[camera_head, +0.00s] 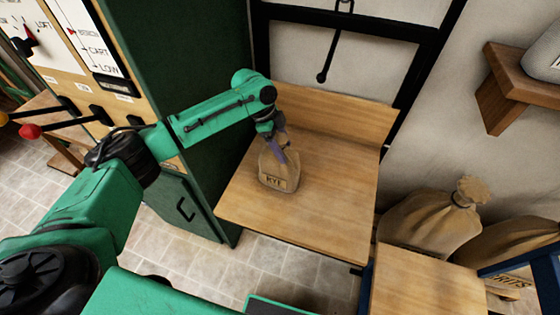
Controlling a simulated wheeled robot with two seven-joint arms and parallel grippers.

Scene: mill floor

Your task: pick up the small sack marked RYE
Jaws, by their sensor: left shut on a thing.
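The small tan sack (278,171) marked RYE is upright at the left part of a wooden shelf-like table (335,190). Its label faces me. My left gripper (279,150) comes down from above at the sack's neck and is shut on it. The gripper hides part of the sack's top. I cannot tell whether the sack's base touches the wood or is just above it. My right gripper is not in view.
A green cabinet (190,50) with levers and dials stands left of the table. A black hook (322,75) hangs behind. Larger sacks (435,215) stand at the right beside a lower wooden surface (425,285). The table's right half is clear.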

